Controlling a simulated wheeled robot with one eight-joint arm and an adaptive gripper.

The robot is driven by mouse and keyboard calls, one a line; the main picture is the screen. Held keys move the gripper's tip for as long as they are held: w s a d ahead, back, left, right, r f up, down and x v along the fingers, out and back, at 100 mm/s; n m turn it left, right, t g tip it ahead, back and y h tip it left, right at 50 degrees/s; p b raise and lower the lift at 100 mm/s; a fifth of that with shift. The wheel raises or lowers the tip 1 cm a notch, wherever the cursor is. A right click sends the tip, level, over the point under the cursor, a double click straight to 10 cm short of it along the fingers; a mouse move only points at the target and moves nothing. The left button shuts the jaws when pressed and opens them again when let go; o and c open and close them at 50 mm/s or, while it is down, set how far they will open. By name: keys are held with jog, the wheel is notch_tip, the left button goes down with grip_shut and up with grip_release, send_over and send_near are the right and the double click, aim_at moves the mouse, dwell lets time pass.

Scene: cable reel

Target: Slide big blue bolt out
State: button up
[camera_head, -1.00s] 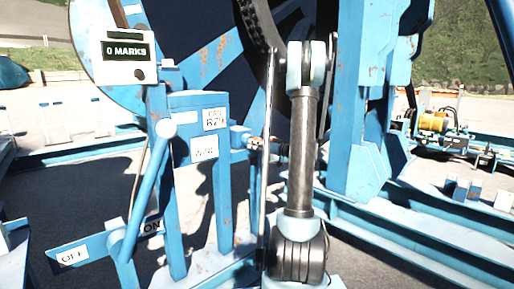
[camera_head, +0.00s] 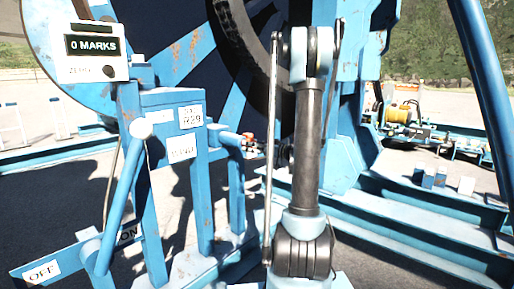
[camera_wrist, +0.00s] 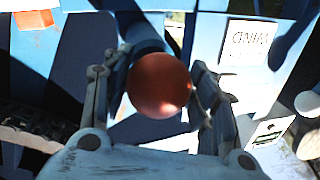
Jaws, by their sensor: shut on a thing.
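In the wrist view, a blue bar (camera_wrist: 143,32) ends in a round red-brown cap (camera_wrist: 159,85); I take it to be the big blue bolt. My gripper (camera_wrist: 161,97) has its fingers on both sides of the cap and is shut on the bolt. In the head view, my gripper (camera_head: 254,146) is small and partly hidden behind my arm, beside the blue control stand (camera_head: 172,99). The bolt's far end and its seat are hidden or too small to make out.
A counter box (camera_head: 92,47) reading 0 MARKS stands at the upper left. A blue lever (camera_head: 120,200) stands near the ON and OFF labels. The large reel (camera_head: 190,50) is behind. Blue frame beams (camera_head: 420,225) run along the right. A yellow spool (camera_head: 398,114) stands farther back.

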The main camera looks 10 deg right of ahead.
jog(key=shift+s+d, duration=0.1)
jog(key=shift+d, duration=0.15)
jog(key=o, duration=1.5)
jog(key=shift+d, duration=0.1)
jog(key=shift+s, duration=0.1)
jog(key=v, duration=1.1)
jog(key=shift+s+d+f, duration=0.1)
jog(key=shift+s+d, duration=0.15)
